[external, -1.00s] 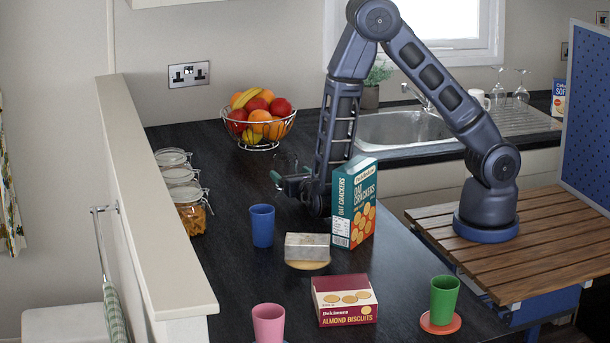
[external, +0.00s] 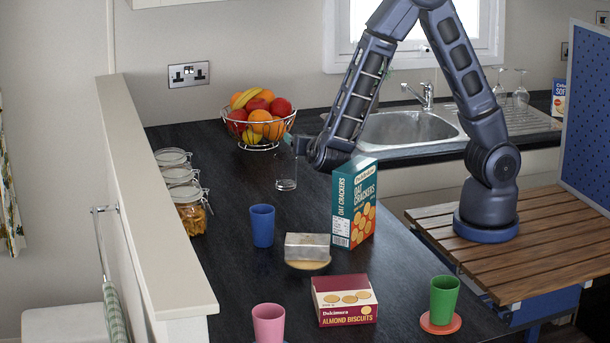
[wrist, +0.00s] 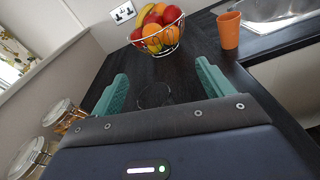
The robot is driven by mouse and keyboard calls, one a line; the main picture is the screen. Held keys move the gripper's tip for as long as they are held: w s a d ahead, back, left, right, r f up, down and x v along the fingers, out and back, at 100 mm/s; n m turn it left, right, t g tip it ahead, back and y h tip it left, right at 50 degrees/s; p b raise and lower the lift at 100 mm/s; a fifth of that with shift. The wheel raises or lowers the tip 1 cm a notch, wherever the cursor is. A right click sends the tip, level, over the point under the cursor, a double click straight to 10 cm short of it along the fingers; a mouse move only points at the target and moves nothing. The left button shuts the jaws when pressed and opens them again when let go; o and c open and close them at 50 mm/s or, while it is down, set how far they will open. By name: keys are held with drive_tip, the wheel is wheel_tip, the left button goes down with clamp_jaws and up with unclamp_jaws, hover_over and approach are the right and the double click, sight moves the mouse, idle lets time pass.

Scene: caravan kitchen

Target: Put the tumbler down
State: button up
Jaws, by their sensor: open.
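A clear glass tumbler (external: 286,173) stands upright on the dark worktop (external: 215,270), behind the blue tumbler (external: 262,226). My gripper (external: 290,143) is above the clear tumbler, empty. In the wrist view my gripper (wrist: 162,70) has its two green fingers wide apart, with the faint round outline of the clear tumbler (wrist: 155,95) between and below them. A pink tumbler (external: 268,324) stands at the front. A green tumbler (external: 444,297) stands on an orange coaster (external: 440,327). An orange tumbler (wrist: 228,30) shows only in the wrist view, near the sink.
A cracker box (external: 352,212) stands right of and in front of my gripper. A fruit basket (external: 259,142) is behind, and glass jars (external: 190,212) line the left ledge. Worktop between jars and clear tumbler is free.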

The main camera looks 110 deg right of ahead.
drive_tip(key=s+a+r+m+t+y, duration=0.2)
drive_tip(key=s+a+r+m+y, duration=0.5)
drive_tip(key=s+a, duration=0.3)
drive_tip(key=s+a+r+m+t+y, duration=0.2)
drive_tip(key=s+a+r+m+y, duration=0.6)
drive_tip(key=a, duration=0.8)
drive_tip(key=shift+s+a+r+m+t+y, duration=0.3)
drive_tip(key=shift+s+y, duration=0.6)
drive_tip(key=shift+s, duration=0.75)
drive_tip(key=shift+d, duration=0.1)
